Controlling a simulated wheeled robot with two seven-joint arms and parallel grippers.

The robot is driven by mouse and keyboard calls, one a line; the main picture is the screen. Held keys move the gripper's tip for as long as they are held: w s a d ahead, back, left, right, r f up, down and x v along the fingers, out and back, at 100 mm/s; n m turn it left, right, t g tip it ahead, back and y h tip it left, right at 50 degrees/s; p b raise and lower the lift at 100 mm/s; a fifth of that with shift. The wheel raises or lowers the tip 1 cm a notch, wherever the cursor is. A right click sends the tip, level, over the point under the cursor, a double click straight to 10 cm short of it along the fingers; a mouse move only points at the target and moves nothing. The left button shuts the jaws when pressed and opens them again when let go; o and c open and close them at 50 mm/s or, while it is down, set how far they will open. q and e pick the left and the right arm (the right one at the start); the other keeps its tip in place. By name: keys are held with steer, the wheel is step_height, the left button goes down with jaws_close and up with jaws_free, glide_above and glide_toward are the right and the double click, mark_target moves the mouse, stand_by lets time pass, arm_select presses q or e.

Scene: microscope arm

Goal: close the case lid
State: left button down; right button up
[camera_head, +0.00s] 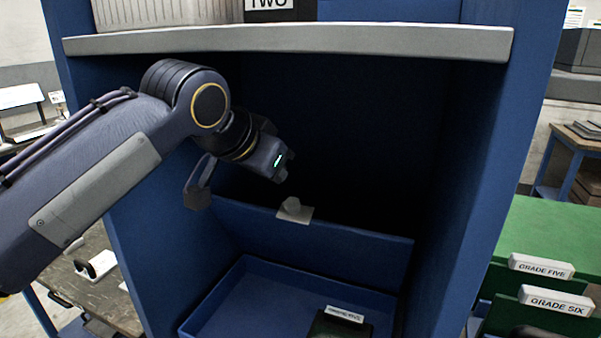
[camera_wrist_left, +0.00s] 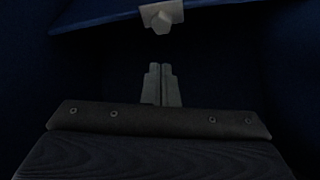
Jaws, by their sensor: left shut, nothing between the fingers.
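The case appears as a blue box standing inside a blue cabinet. Its lid (camera_head: 350,243) is a raised blue panel with a pale knob on a plate (camera_head: 294,209) at its top edge. Below it is the open tray-like body (camera_head: 225,290). In the left wrist view the lid (camera_wrist_left: 225,12) crosses the top, with the knob (camera_wrist_left: 161,20) in the middle. My left gripper's fingers (camera_wrist_left: 161,68) are together and empty, below the knob in that picture and apart from it. In the head view the left arm's end is above the lid; its fingertips are hard to make out. My right gripper is not visible.
A grey shelf edge (camera_head: 300,40) spans the cabinet above my arm. The cabinet's right side wall (camera_head: 480,170) bounds the space. A dark labelled item (camera_head: 340,327) sits in the case. Green bins labelled GRADE FIVE and GRADE SIX (camera_head: 555,303) stand outside at the right.

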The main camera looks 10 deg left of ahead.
mark_target(296, 198)
arm_select(q)
steer(key=x, duration=0.9)
steer(key=shift+w+f+p, duration=0.2)
steer(key=shift+f+p, duration=0.05)
steer(key=shift+p, duration=0.15)
steer(key=shift+f, duration=0.1)
